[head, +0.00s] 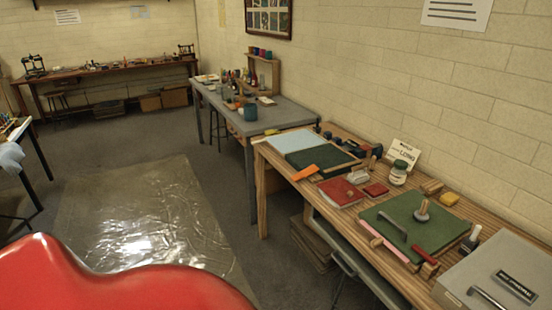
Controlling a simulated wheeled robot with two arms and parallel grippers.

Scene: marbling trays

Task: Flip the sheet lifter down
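I cannot tell for sure which thing is the sheet lifter. On the wooden bench at the right lies a green board (447,222) with a dark curved handle (392,230) and a round-topped knob (422,211) on it. A pink bar (383,241) lies along its near left edge. At the lower right corner is a grey flat-topped box (496,264) with a black label plate (516,286) and a dark handle (487,298), cut off by the frame edge. Neither of my grippers is in view.
The wooden bench (343,222) also holds a red book (340,191), a white-labelled jar (398,173) and a dark green tray (322,158). A grey table (283,116) stands beyond it. A shiny clear sheet (145,215) covers the open floor at left.

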